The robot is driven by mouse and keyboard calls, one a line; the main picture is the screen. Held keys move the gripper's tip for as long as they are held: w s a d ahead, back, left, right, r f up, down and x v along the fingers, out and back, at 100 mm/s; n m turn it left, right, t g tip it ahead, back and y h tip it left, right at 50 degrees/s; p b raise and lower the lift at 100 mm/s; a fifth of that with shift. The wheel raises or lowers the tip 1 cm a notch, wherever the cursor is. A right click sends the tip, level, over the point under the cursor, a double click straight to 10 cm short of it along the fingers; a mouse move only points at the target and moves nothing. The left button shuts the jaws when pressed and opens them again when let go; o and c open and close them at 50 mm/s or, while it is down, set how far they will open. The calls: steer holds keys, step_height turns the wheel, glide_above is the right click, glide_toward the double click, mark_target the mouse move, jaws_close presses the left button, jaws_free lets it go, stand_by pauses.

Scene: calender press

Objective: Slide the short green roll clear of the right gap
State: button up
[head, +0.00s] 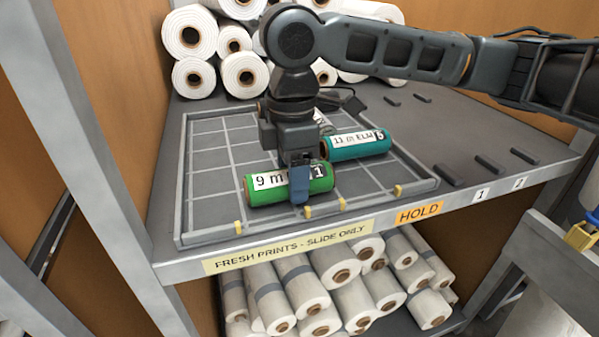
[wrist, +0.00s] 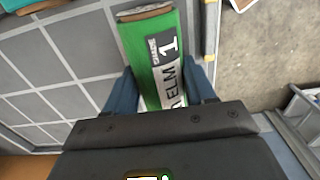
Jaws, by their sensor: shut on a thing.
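The short green roll (head: 262,195) lies on its side near the front rail of the gridded tray (head: 210,232). Its label reads 9 m and 1; the middle is hidden by my gripper. My gripper (head: 299,188) comes down from above, one blue finger in front of the roll. In the wrist view, my gripper (wrist: 162,95) has a finger on each side of the green roll (wrist: 145,55), shut on it. Yellow marks stand along the front rail; the right pair (head: 370,198) bounds a stretch to the right of the roll's right end.
A teal roll (head: 345,154) lies behind and right of the green roll. White rolls (head: 190,36) are stacked at the back. The tray's left part is clear. HOLD and FRESH PRINTS - SLIDE ONLY labels mark the shelf edge.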

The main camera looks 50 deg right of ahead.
steer(key=o, duration=1.1)
steer(key=shift+o, duration=0.2)
